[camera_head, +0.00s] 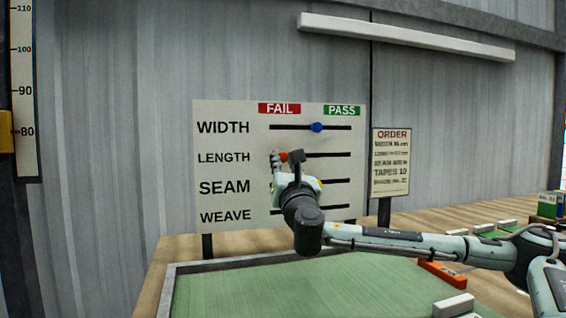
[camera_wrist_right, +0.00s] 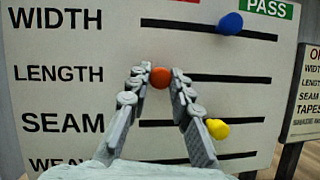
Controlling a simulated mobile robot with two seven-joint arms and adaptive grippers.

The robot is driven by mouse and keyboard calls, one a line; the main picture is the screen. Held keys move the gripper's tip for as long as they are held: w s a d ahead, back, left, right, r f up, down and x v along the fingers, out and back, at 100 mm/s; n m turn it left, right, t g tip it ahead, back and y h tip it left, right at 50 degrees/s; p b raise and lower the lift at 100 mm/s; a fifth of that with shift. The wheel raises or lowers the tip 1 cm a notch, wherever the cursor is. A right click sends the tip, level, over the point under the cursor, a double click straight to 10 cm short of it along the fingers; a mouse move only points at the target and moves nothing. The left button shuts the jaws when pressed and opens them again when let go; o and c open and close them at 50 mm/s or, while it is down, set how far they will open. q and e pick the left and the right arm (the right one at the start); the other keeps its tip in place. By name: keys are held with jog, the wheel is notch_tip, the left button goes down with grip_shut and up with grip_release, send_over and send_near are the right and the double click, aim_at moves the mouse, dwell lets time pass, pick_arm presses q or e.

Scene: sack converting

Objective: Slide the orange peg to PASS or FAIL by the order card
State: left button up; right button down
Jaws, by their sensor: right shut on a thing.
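The white board (camera_head: 230,120) has rows WIDTH, LENGTH, SEAM and WEAVE with black slots under a red FAIL label (camera_head: 279,108) and a green PASS label (camera_head: 342,110). My right gripper (camera_wrist_right: 160,80) is shut on the orange peg (camera_wrist_right: 160,76) in the LENGTH slot, towards its left, FAIL end. The blue peg (camera_head: 317,127) sits in the WIDTH slot, right of the middle. A yellow peg (camera_wrist_right: 217,128) shows in the SEAM slot in the wrist view. The ORDER card (camera_head: 391,162) stands right of the board; its LENGTH line is too small to read surely. My left gripper is not in view.
A green mat (camera_head: 230,290) with a grey rim lies below the board. An orange block (camera_head: 442,273) and a pale block (camera_head: 453,305) lie at the right front. A vertical ruler (camera_head: 22,90) is at the far left.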

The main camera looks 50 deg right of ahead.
jog(key=shift+a, duration=0.1)
jog(key=c, duration=1.3)
grip_release()
jog(key=shift+w+a, duration=0.1)
jog(key=shift+w, duration=0.05)
jog(key=shift+c, duration=0.2)
jog(key=v, duration=1.2)
